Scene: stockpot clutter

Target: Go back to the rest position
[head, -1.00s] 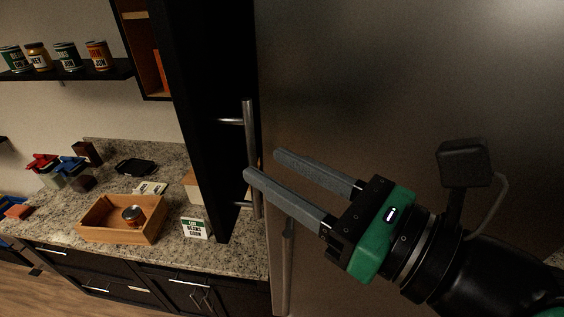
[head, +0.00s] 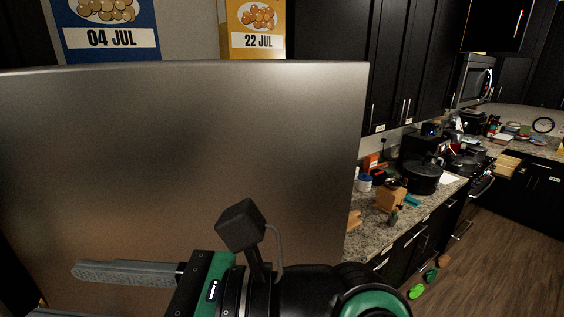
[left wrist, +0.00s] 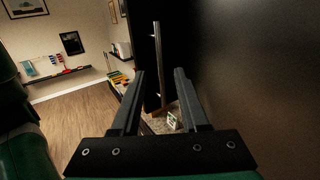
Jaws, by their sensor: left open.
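My left gripper (left wrist: 159,72) is open and empty in the left wrist view, its two grey fingers apart. It points past the steel panel on the right, towards a black door with a long metal handle (left wrist: 159,58); nothing lies between the fingers. In the head view the gripper (head: 78,272) I take to be this same one, by its surroundings, is low at the left, pointing left, in front of the steel panel (head: 180,140). Only one finger shows clearly there. My right gripper is not seen.
Beyond the panel, a granite counter (head: 376,228) holds a black pot (head: 422,176) and a wooden block (head: 391,197). A microwave (head: 474,80) hangs further back. Wooden floor (head: 500,240) is open at right. A small sign (left wrist: 172,120) stands beyond the fingers.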

